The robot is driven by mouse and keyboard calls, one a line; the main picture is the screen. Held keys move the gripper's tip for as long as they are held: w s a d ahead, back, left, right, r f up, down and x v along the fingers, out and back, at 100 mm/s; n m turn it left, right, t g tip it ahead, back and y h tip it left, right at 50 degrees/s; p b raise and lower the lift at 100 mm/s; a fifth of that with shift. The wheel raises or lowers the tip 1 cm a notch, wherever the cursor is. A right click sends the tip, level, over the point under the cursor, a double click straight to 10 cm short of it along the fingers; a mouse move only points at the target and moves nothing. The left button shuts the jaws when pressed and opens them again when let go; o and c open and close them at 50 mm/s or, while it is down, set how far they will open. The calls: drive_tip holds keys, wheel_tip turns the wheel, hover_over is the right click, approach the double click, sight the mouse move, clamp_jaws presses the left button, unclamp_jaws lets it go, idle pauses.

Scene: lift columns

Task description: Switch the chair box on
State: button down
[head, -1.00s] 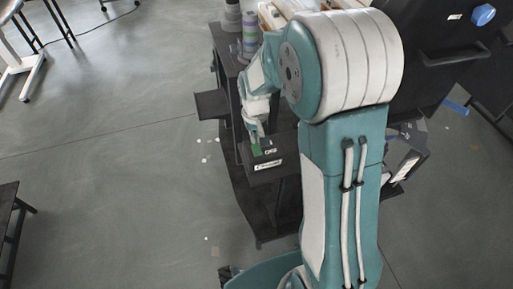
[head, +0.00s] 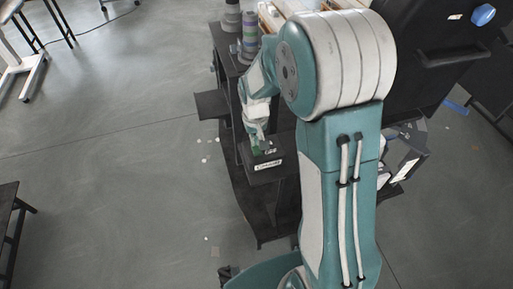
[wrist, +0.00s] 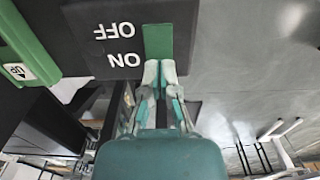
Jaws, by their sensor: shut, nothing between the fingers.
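The black box (head: 266,158) with a small white label sits below my gripper in the head view; the label is too small to read surely. In the wrist view the box (wrist: 105,35) shows white OFF and ON lettering, upside down, beside a green switch strip (wrist: 158,40). My gripper (wrist: 160,66) is shut and empty, its fingertips at the ON-side end of the green strip. I cannot tell whether they touch it. In the head view my gripper (head: 257,138) is just above the box, partly covering the green part.
Another green part with an UP label (wrist: 18,72) is at the left of the wrist view. A dark shelf flap (head: 211,104) juts out left of the box. Stacked cylinders (head: 250,35) stand behind on the dark unit. Open floor lies to the left.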

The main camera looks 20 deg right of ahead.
drive_tip(key=shift+f, duration=0.5)
drive_tip(key=shift+r, duration=3.55)
drive_tip(key=shift+s+r, duration=0.1)
drive_tip(key=s+r+t, duration=0.2)
drive_tip(key=s+r, duration=0.5)
drive_tip(key=s, duration=0.3)
drive_tip(key=s+r+t, duration=0.3)
drive_tip(key=s+r, duration=0.4)
drive_tip(key=s, duration=0.3)
drive_tip(key=shift+s+r+t, duration=0.3)
drive_tip(key=shift+s+r, duration=0.1)
